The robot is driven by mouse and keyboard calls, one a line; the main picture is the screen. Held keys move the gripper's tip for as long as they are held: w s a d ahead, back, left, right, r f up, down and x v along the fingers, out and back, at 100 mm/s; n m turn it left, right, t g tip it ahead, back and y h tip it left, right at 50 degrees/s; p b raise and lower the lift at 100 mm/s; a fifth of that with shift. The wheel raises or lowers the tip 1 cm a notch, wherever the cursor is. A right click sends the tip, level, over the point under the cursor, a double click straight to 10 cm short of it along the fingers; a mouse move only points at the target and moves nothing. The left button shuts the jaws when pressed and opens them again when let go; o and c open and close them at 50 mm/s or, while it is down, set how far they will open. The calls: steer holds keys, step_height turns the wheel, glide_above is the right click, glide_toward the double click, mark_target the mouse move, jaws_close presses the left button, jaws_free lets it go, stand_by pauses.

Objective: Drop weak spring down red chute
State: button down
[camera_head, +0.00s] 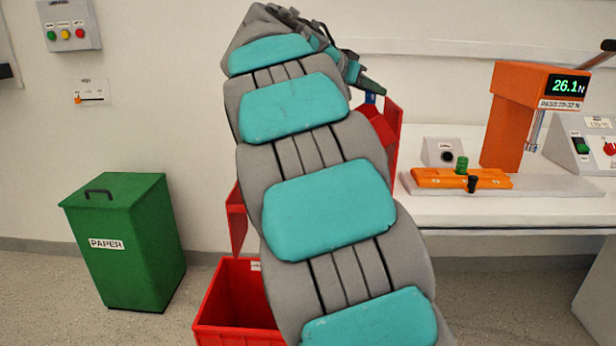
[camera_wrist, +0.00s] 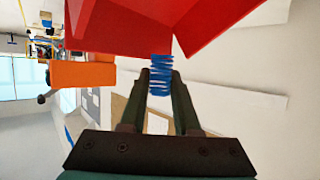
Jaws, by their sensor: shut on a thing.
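A blue coil spring (camera_wrist: 160,78) stands between the fingers of my gripper (camera_wrist: 160,88) in the wrist view. The gripper is shut on it. In the head view my gripper (camera_head: 371,88) is at the mouth of the red chute (camera_head: 388,118), with a bit of blue spring (camera_head: 370,98) showing below the fingers. The red chute (camera_wrist: 130,28) fills the top of the wrist view, and the spring's far end meets its edge there. I cannot tell whether the spring is inside the mouth. My arm hides most of the chute; its lower end (camera_head: 237,222) shows at left.
A red bin (camera_head: 235,310) stands below the chute. An orange tester (camera_head: 530,110) reads 26.1 N beside "PASS 28-32 N". A green PAPER bin (camera_head: 130,240) stands left.

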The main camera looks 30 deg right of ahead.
steer(key=c, duration=0.6)
jaws_free()
steer(key=shift+o, duration=0.2)
steer(key=shift+a, duration=0.1)
steer(key=b+v, duration=0.1)
steer(key=v, duration=0.6)
steer(key=shift+a+r, duration=0.2)
steer(key=shift+a, duration=0.05)
steer(key=shift+s, duration=0.15)
